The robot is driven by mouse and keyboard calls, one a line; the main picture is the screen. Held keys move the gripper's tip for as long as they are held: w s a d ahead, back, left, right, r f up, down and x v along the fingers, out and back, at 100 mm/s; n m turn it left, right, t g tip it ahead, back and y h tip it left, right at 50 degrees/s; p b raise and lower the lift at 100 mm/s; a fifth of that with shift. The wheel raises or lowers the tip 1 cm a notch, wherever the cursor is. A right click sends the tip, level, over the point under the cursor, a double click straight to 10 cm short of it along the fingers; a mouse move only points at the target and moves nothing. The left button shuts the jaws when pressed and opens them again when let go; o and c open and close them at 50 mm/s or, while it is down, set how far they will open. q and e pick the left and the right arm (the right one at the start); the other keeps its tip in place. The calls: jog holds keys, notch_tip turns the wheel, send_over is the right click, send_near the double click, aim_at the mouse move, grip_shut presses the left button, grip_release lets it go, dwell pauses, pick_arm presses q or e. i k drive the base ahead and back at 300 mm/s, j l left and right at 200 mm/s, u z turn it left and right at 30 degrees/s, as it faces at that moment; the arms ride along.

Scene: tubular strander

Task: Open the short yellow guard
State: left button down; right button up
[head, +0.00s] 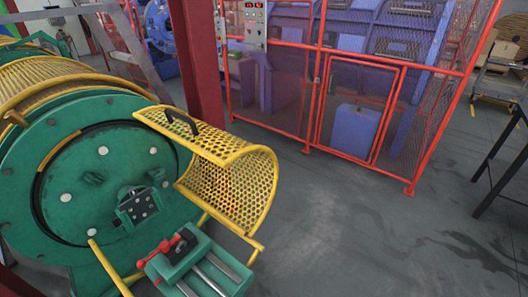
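The short yellow guard (232,178) is a curved, perforated yellow cover in the middle of the head view, just right of the large green disc (105,165). A black handle (181,121) sits on its upper edge. Its curved end rim faces right, and part of its hollow side shows. I cannot tell for sure how far it is swung. Neither of my grippers is in view, and nothing is seen touching the guard.
A longer yellow mesh guard (50,75) covers the drum at left. A green slide with a red handle (165,247) stands below the short guard. A red post (197,60) rises behind it.

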aim_at(169, 111)
jog(key=i+l+u, duration=0.25)
jog(key=i+l, duration=0.2)
jog(key=l, duration=0.25)
jog(key=i+l+u, duration=0.3)
jog(key=l, duration=0.45)
jog(key=i+l+u, duration=0.1)
jog(key=i+l, duration=0.2)
jog(key=l, duration=0.1)
